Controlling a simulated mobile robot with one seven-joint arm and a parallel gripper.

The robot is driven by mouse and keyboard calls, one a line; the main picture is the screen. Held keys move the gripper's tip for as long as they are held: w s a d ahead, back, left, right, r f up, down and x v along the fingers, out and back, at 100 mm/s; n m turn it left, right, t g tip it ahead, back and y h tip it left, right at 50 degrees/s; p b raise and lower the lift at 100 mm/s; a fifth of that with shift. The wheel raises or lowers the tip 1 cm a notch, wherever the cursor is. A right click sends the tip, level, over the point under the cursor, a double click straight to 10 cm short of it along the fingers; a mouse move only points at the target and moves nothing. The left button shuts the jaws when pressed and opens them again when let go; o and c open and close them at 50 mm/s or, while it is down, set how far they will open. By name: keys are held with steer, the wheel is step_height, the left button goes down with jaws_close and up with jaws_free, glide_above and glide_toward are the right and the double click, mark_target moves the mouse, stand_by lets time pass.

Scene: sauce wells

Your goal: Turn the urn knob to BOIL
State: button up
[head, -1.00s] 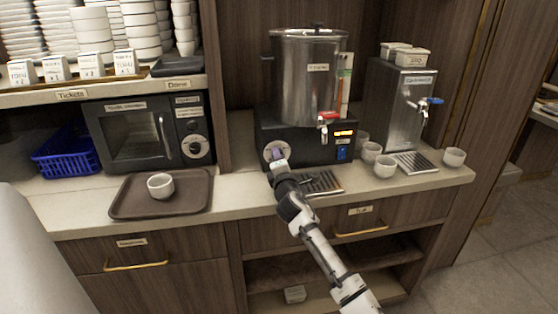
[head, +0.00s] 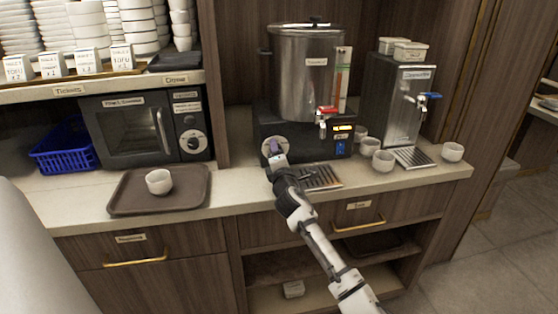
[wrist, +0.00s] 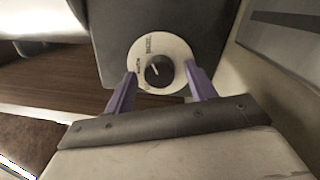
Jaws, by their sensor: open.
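The steel urn (head: 303,75) stands on its black base at the back of the counter. Its knob shows in the wrist view (wrist: 158,71) as a black round knob with a pale pointer line on a white dial plate (wrist: 174,47). The pointer tilts up and slightly left; the small dial lettering is too blurred to read surely. My gripper (wrist: 160,88) is open, with its two purple fingers either side of the lower dial, apart from the knob. In the head view my gripper (head: 276,153) is in front of the dial and hides part of it.
A drip tray (head: 320,178) lies right of my gripper. Small cups (head: 383,161) and a steel dispenser (head: 398,100) stand further right. A brown tray (head: 195,190) with a cup (head: 159,181) and a microwave (head: 130,130) are to the left.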

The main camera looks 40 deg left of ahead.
steer(key=b+v, duration=0.3)
steer(key=v, duration=1)
steer(key=shift+s+d, duration=0.25)
steer(key=shift+d, duration=0.05)
